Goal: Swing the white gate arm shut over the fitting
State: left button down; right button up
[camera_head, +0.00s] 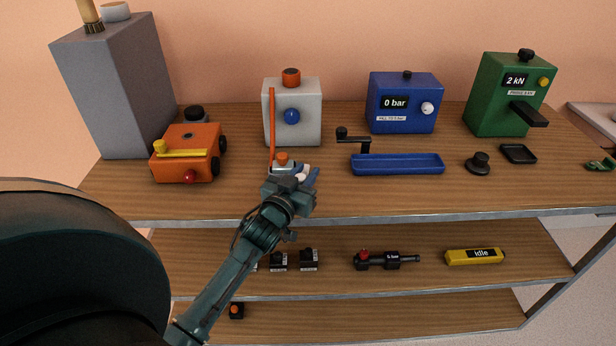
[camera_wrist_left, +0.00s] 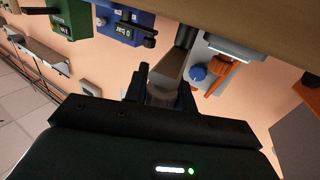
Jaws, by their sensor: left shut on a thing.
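My left gripper (camera_head: 298,179) is at the front of the bench, just in front of the pale grey unit (camera_head: 309,128) with a blue knob. It is shut on a pale bar, which I take for the white gate arm (camera_head: 304,169); only a small part shows past the fingers. In the left wrist view the bar (camera_wrist_left: 171,66), brownish in shade, runs from between the fingers toward the unit. An orange-capped piece on a low pale base (camera_head: 282,158) stands right beside the gripper. I cannot tell if it is the fitting. My right gripper is not in view.
An orange wheeled box (camera_head: 185,160) stands to the left. Blue (camera_head: 402,105) and green (camera_head: 500,95) gauge boxes stand behind. Shelves below hold small parts.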

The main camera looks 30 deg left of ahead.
pick_arm(q)
jog(key=m+h, duration=0.1)
jog(key=a+h+p, duration=0.1)
jog(key=shift+s+r+m+h, duration=0.2)
jog(key=shift+m+h, duration=0.1)
jog(key=shift+m, duration=0.1)
jog(key=shift+s+a+f+m+h+p, duration=0.1)
jog(key=shift+a+m+h+p, duration=0.15)
jog(key=shift+m+h, duration=0.55)
jog(key=shift+a+m+h+p, duration=0.2)
jog(key=shift+m+h, duration=0.2)
jog(key=shift+h, duration=0.8)
jog(key=c, duration=1.1)
grip_release()
jog(key=shift+c, duration=0.2)
jog(key=shift+s+f, duration=0.15)
jog(key=shift+s, duration=0.35)
jog(key=v, duration=1.2)
jog(key=shift+a+r+b, duration=0.2)
jog(key=shift+r+b, duration=0.05)
jog(key=shift+b, duration=0.05)
